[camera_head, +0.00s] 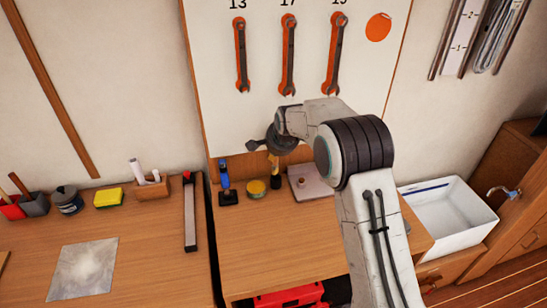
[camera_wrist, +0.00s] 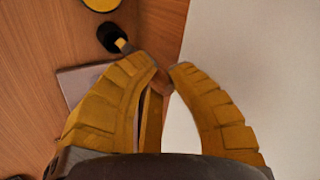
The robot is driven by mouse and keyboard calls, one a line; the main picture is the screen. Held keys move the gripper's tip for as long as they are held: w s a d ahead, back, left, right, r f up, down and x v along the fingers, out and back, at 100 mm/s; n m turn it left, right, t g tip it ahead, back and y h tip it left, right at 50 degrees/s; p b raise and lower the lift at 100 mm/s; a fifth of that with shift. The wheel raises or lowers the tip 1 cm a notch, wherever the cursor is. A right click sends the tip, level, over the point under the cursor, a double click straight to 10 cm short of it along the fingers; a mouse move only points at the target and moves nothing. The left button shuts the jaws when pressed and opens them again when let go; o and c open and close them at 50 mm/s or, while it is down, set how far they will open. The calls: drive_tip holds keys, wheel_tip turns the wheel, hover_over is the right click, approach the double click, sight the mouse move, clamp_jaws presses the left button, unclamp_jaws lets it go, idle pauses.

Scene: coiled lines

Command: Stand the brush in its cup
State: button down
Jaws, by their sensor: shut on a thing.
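My gripper (camera_head: 273,160) hangs over the workbench in front of the tool board. In the wrist view its yellow fingers (camera_wrist: 163,70) are closed in on a brown piece, which I take to be the brush (camera_wrist: 161,84). Much of the brush is hidden by the fingers. The small dark cup (camera_head: 276,183) stands on the bench just below the gripper. In the wrist view the cup (camera_wrist: 106,35) lies up and left of the fingertips. A small yellow part overlaps its edge there; I cannot tell whether it is inside the cup.
A blue-handled tool (camera_head: 226,190) on a dark base and a round yellow tin (camera_head: 256,188) stand left of the cup. A flat greyish plate with a knob (camera_head: 310,185) lies right of it. The tool board (camera_head: 215,100) rises behind. A white sink (camera_head: 450,215) is at right.

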drive_tip(key=shift+f, duration=0.65)
drive_tip(key=shift+f+b, duration=0.25)
drive_tip(key=shift+b, duration=0.1)
drive_tip(key=c, duration=1.2)
unclamp_jaws()
drive_tip(key=shift+r, duration=0.15)
